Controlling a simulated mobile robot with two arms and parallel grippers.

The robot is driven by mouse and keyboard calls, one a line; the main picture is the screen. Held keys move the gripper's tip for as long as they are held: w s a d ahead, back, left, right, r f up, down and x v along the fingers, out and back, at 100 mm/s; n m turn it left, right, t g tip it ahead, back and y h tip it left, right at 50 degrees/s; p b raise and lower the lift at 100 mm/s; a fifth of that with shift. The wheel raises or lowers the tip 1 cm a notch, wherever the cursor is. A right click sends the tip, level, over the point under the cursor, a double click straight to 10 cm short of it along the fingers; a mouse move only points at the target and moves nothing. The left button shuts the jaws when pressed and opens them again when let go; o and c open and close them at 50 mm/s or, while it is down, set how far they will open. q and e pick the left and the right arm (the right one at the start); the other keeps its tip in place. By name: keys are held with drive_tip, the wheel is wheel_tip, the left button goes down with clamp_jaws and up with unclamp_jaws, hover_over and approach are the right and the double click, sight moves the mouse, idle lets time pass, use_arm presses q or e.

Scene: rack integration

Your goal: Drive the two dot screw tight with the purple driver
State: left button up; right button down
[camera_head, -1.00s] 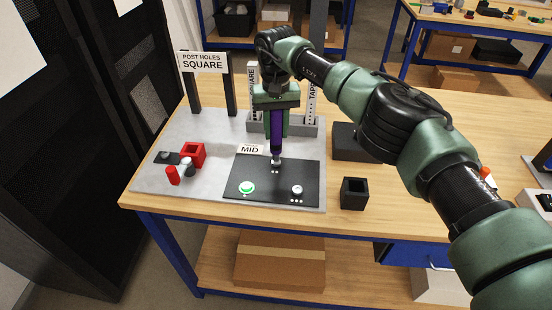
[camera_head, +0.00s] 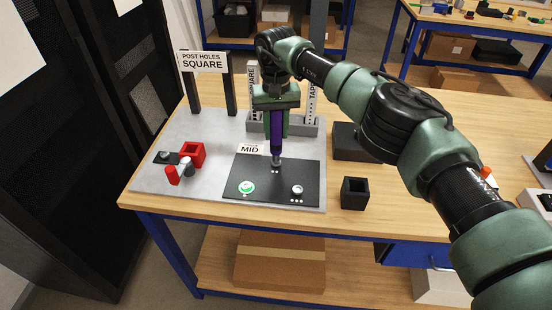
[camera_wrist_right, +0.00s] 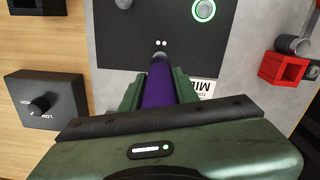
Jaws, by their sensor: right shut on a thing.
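My right gripper (camera_head: 276,128) is shut on the purple driver (camera_head: 277,135), which points down, upright, at the black plate (camera_head: 240,180). The driver's tip is at the two dot screw, just above the two white dots (camera_head: 275,172); the tip and gripper hide that screw. The wrist view also shows the purple driver (camera_wrist_right: 158,84) between the green fingers, its tip by the two dots (camera_wrist_right: 161,43). The one dot screw (camera_head: 247,187) has a green lit ring. The three dot screw (camera_head: 297,190) shows a pale head without a green ring. My left gripper is not in view.
A red holder (camera_head: 193,153) with a grey and red tool (camera_head: 173,174) stands at the left of the grey board (camera_head: 150,187). An open black box (camera_head: 354,193) stands right of the board. Upright posts stand behind the driver.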

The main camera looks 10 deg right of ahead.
sight(276, 112)
drive_tip(key=shift+s+f+b, duration=0.1)
drive_tip(key=shift+f+b, duration=0.3)
drive_tip(key=shift+f, duration=0.2)
idle(0.6)
drive_tip(key=shift+f+b, duration=0.2)
drive_tip(key=shift+b, duration=0.15)
idle(0.7)
drive_tip(key=shift+r, duration=0.1)
drive_tip(key=shift+r+p, duration=0.6)
drive_tip(key=shift+r, duration=0.3)
drive_tip(key=shift+r+p, duration=1.75)
drive_tip(key=shift+r, duration=1)
drive_tip(key=shift+f, duration=0.1)
